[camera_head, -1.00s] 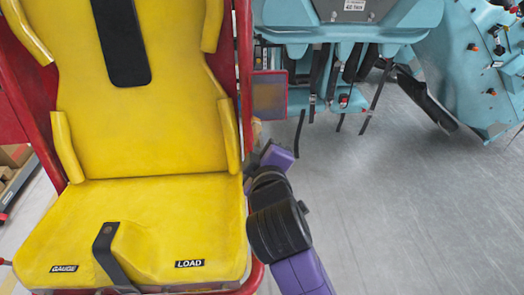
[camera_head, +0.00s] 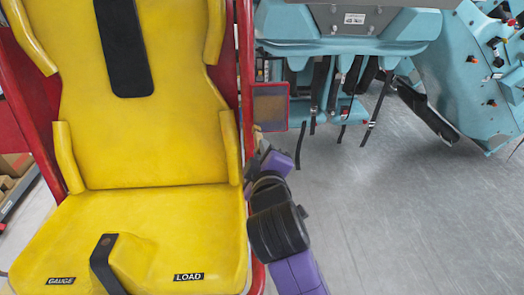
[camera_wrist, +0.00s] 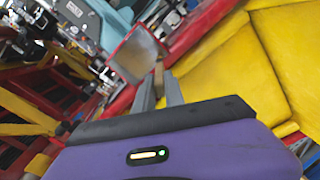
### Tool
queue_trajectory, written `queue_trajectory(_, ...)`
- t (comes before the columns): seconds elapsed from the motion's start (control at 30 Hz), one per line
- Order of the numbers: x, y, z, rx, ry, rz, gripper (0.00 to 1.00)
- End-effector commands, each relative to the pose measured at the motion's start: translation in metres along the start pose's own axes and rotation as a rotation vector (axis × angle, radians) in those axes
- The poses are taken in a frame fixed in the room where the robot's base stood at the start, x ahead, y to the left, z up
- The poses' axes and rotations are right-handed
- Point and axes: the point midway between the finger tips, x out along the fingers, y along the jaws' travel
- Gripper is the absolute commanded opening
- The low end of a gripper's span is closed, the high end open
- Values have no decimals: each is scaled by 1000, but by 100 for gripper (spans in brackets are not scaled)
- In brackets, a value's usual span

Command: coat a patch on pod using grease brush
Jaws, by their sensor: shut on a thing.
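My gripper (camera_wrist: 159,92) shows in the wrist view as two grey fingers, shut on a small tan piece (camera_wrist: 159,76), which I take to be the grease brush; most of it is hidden. Just beyond it is a flat grey-brown panel with a red rim (camera_wrist: 138,56). I cannot tell whether the brush touches it. In the head view this panel (camera_head: 270,107) stands beside the red frame of the yellow seat (camera_head: 155,145). Which part is the pod, and any grease patch, I cannot tell. In the head view the gripper is mostly hidden behind my purple and black arm.
A yellow seat with a black pad, red frame and labels GAUGE (camera_head: 61,281) and LOAD (camera_head: 188,277) fills the left. Blue machinery (camera_head: 350,45) with hanging black straps (camera_head: 318,88) stands at the back right. The grey floor (camera_head: 420,220) is clear at right.

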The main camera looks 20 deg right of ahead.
Motion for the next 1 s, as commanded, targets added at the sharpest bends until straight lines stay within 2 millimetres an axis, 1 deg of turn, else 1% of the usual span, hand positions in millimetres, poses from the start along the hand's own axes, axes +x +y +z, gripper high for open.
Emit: queue_trajectory(1.0,18,0,0,0,0,0,0)
